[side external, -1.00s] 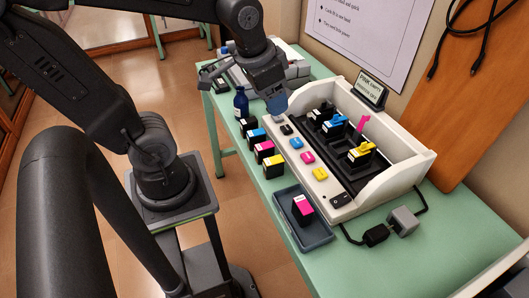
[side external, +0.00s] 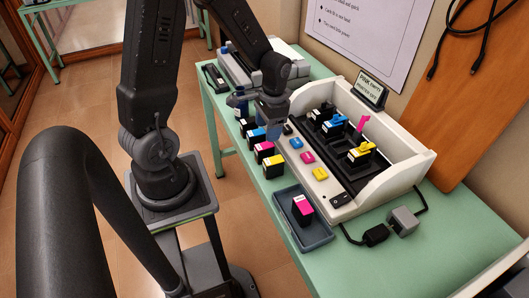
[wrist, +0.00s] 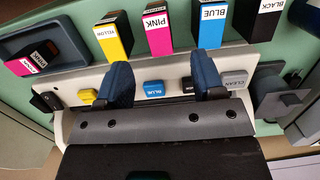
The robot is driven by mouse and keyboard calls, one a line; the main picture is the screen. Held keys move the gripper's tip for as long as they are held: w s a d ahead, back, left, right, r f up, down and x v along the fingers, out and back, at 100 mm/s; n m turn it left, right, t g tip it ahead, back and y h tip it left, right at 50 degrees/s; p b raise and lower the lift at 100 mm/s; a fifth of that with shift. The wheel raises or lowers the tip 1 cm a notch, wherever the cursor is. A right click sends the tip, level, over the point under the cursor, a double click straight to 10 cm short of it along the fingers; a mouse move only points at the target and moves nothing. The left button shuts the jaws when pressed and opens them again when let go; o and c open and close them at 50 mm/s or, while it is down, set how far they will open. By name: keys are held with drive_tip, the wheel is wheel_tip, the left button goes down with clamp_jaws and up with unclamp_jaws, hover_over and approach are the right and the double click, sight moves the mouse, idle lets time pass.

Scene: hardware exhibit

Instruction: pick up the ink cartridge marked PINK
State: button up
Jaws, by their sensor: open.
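The cartridge marked PINK (wrist: 157,22) stands in a row on the green table, between the yellow cartridge (wrist: 114,35) and the blue cartridge (wrist: 211,25). In the side view the pink cartridge (side external: 264,152) is third from the back of its row. In the side view my gripper (side external: 272,131) hangs beside the back of the row, near the printer's front edge.
The white printer (side external: 400,175) holds several cartridges in its carriage and has colored buttons along its front. The dark tray (side external: 318,238) lies before it. A black cartridge (wrist: 266,17) ends the row. A power adapter (side external: 404,221) is at right.

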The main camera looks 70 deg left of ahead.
sight(265, 145)
drive_tip(key=f, duration=0.5)
drive_tip(key=s+f, duration=0.1)
drive_tip(key=f, duration=0.1)
drive_tip(key=shift+f, duration=0.15)
drive_tip(key=c, duration=1)
